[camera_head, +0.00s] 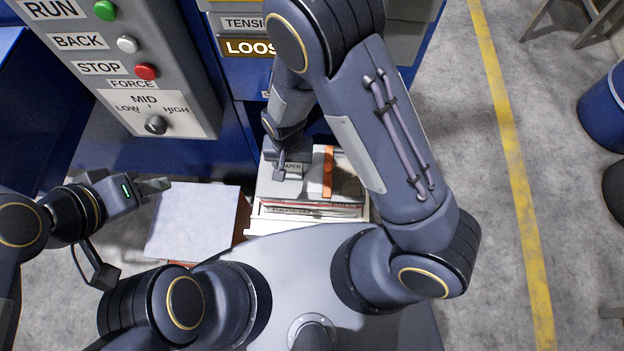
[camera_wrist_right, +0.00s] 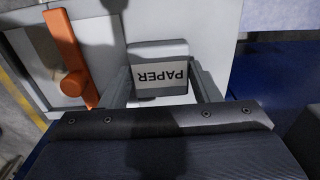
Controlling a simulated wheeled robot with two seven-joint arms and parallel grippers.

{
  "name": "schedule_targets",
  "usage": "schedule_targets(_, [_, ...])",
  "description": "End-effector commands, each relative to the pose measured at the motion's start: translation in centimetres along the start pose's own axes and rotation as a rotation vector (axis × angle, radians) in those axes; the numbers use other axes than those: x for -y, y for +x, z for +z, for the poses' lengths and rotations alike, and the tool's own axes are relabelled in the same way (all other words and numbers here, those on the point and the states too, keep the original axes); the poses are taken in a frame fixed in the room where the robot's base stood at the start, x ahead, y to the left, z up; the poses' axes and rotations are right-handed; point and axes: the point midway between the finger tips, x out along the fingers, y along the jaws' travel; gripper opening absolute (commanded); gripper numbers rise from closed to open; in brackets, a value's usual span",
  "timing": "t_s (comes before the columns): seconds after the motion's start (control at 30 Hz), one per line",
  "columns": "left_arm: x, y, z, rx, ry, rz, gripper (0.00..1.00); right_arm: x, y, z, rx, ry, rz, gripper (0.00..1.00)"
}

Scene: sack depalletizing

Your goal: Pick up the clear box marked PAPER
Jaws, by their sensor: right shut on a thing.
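The clear box (camera_head: 348,184) stands in front of the blue machine, with stacked paper showing at its near side and an orange strap across its top. A small grey block labelled PAPER (camera_wrist_right: 158,60) is on its top. My right gripper (camera_wrist_right: 163,88) has its fingers on either side of this block and is shut on it. In the head view my right gripper (camera_head: 288,168) reaches down onto the box top, partly covering the label. Whether the box is off its support cannot be told. My left gripper (camera_head: 155,185) is empty, left of the box; its jaw gap is unclear.
A pale flat-topped stack (camera_head: 195,222) lies left of the box. A control panel (camera_head: 140,65) with buttons and a knob is at the upper left. Floor between is clear.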

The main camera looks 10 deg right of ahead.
Motion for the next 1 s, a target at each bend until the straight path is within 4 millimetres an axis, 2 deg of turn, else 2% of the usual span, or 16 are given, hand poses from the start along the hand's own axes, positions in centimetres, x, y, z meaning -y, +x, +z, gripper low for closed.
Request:
schedule_targets(0.03, [0.0,0.0,0.0,0.0,0.0,0.0,0.36,0.0,0.0,0.0,0.0,0.0,0.0,0.23])
schedule_targets(0.2, [0.0,0.0,0.0,0.0,0.0,0.0,0.36,0.0,0.0,0.0,0.0,0.0,0.0,0.01])
schedule_targets(0.67, [-0.2,-0.4,-0.2,0.0,0.0,0.0,0.36,0.1,-0.6,-0.1,-0.001,-0.001,-0.002,0.0])
schedule_targets(1.0, [-1.2,-2.6,-1.3,0.0,0.0,0.0,0.36,0.1,-3.9,-0.1,-0.002,-0.001,-0.002,0.0])
